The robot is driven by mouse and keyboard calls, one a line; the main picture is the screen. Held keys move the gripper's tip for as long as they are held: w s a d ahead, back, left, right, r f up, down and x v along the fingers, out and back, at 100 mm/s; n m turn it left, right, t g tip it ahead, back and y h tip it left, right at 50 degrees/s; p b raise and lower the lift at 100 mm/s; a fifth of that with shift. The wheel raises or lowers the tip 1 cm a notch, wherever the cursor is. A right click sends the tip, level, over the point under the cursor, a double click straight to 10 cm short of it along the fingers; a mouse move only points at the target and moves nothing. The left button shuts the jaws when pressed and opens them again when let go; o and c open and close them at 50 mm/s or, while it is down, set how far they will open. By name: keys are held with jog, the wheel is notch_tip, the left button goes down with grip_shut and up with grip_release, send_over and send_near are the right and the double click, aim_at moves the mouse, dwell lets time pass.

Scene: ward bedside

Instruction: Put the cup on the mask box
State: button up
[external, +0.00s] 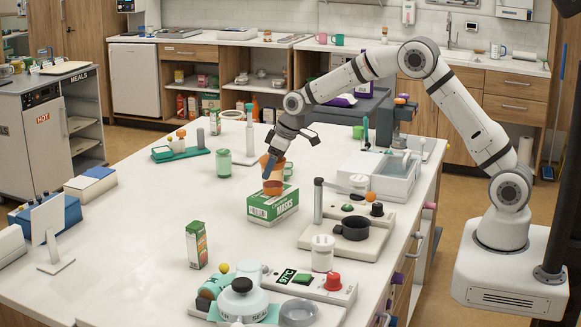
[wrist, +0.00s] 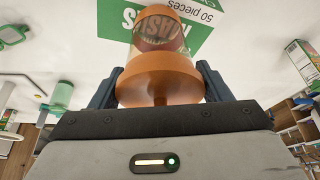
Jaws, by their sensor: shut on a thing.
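The cup (wrist: 158,68) is orange, with a wide band, a narrow stem towards the camera and a see-through far end. My gripper (wrist: 160,84) is shut on it, a finger on either side. The mask box (external: 263,212) is green and white and lies flat on the white counter. In the external view the cup (external: 272,187) is over the box top, below my gripper (external: 269,172). Its lower end is at or just above the top; I cannot tell whether they touch. The box's green print (wrist: 115,18) shows beyond the cup in the wrist view.
A green jar (external: 224,164) stands behind left of the box. A small carton (external: 196,245) stands in front left. A device with a black pan (external: 352,229) and a clear-walled tray (external: 383,180) are to the right. Counter left of the box is clear.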

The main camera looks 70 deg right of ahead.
jog(key=o, duration=1)
jog(key=shift+f, duration=0.15)
jog(key=shift+r, duration=0.25)
jog(key=a+b+v, duration=0.1)
jog(key=b+v, duration=0.1)
jog(key=v, duration=0.9)
jog(key=s+a+r+m, duration=0.1)
jog(key=s+r, duration=0.2)
jog(key=s, duration=0.7)
jog(key=s+a+r, duration=0.1)
jog(key=s+r, duration=0.1)
jog(key=s, duration=0.8)
jog(key=shift+m+g+h, duration=0.4)
jog(key=shift+m+g, duration=0.2)
jog(key=shift+g, duration=0.1)
jog(key=shift+s+a+f, duration=0.1)
jog(key=shift+s+f, duration=0.8)
jog(key=shift+s, duration=2.45)
jog(key=shift+s+a+f, duration=0.1)
jog(key=shift+s+f, duration=0.8)
jog(key=shift+s, duration=2.4)
jog(key=shift+s+a+f, duration=0.1)
jog(key=shift+s+f, duration=0.8)
jog(key=shift+s, duration=2.45)
